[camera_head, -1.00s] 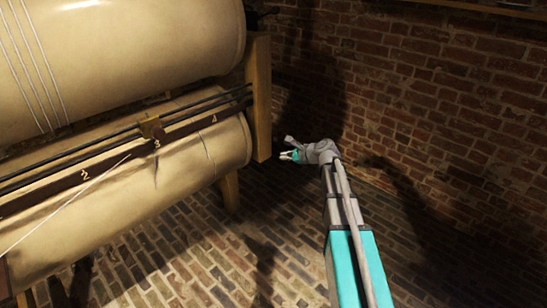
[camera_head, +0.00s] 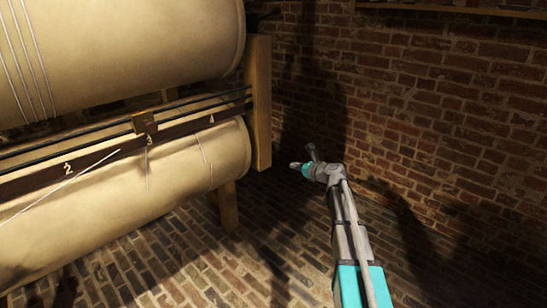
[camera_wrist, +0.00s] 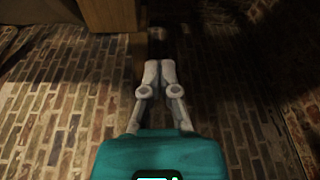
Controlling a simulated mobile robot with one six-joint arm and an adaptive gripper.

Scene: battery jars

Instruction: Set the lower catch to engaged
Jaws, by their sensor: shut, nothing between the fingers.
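My gripper (camera_head: 297,165) is in the head view, over the brick floor to the right of the wooden post, clear of the roller frame. In the wrist view my gripper (camera_wrist: 160,66) shows its two pale fingers together, with nothing between them. A small brass block (camera_head: 145,121) sits on the dark numbered rail (camera_head: 112,150) between two large cream rollers, near the mark 3. I cannot make out which part is the lower catch, or its setting.
The upper roller (camera_head: 125,50) and lower roller (camera_head: 120,195) reach the wooden post (camera_head: 258,105) at their right end. A brick wall (camera_head: 440,110) stands behind and to the right. The brick floor (camera_head: 190,270) in front is open.

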